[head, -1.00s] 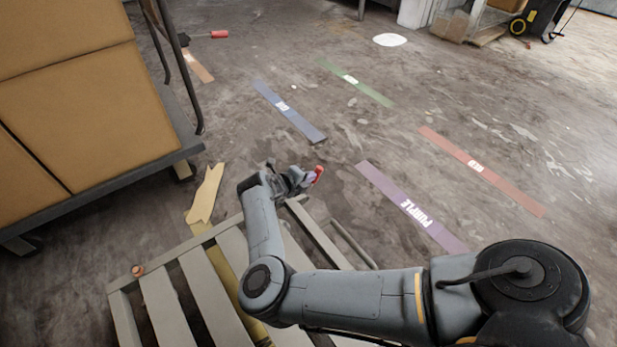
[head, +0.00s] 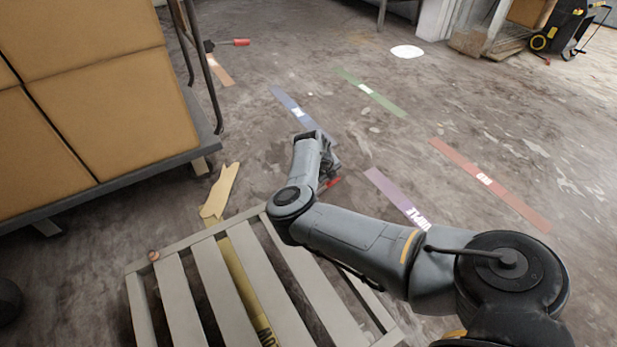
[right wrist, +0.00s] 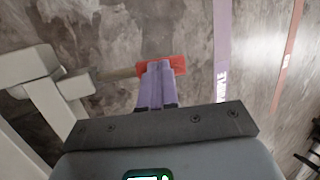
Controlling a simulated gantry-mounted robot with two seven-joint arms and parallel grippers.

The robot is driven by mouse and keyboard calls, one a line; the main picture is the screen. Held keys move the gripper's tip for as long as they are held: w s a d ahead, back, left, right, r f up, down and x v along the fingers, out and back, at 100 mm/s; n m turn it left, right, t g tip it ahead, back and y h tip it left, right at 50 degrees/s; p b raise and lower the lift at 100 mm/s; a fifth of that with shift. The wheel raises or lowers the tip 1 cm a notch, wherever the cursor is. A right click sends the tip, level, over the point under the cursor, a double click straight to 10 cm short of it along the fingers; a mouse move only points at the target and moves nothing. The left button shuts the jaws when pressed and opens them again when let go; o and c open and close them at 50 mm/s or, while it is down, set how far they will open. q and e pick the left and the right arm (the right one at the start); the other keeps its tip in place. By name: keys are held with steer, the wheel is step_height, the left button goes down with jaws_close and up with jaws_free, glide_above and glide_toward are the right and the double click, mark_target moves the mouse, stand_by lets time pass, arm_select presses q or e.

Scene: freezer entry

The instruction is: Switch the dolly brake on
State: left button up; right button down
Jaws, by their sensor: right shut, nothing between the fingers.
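A red plate (head: 333,183) shows low beside the far corner of a slatted platform (head: 190,262). In the right wrist view the red plate (right wrist: 178,64) sits at the end of a thin brownish bar that comes from the left, from pale blocks. It looks like a brake pedal. My right gripper (right wrist: 160,66) is shut and empty, its lilac fingertips over the middle of the red plate; I cannot tell whether they touch it. In the head view my right gripper (head: 326,172) is partly hidden behind its wrist. My left gripper is not in view.
A cart (head: 150,170) loaded with brown boxes (head: 110,90) stands at the left. Another red piece (head: 236,42) shows beyond it. Coloured floor strips, including a purple one (head: 390,194), mark open floor to the right. A yellow arrow (head: 219,190) lies between cart and platform.

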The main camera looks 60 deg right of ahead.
mark_target(335, 181)
steer(key=shift+s+d+f+t+y, duration=0.4)
steer(key=shift+s+f+y, duration=0.2)
steer(key=shift+f, duration=0.1)
steer(key=shift+s+f+b, duration=0.2)
steer(key=shift+f+b, duration=0.1)
steer(key=shift+d+f, duration=0.15)
steer(key=shift+f, duration=0.15)
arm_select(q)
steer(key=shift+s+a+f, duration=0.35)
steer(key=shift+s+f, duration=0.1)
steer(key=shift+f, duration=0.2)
arm_select(e)
steer(key=shift+f, duration=0.15)
steer(key=shift+f, duration=0.15)
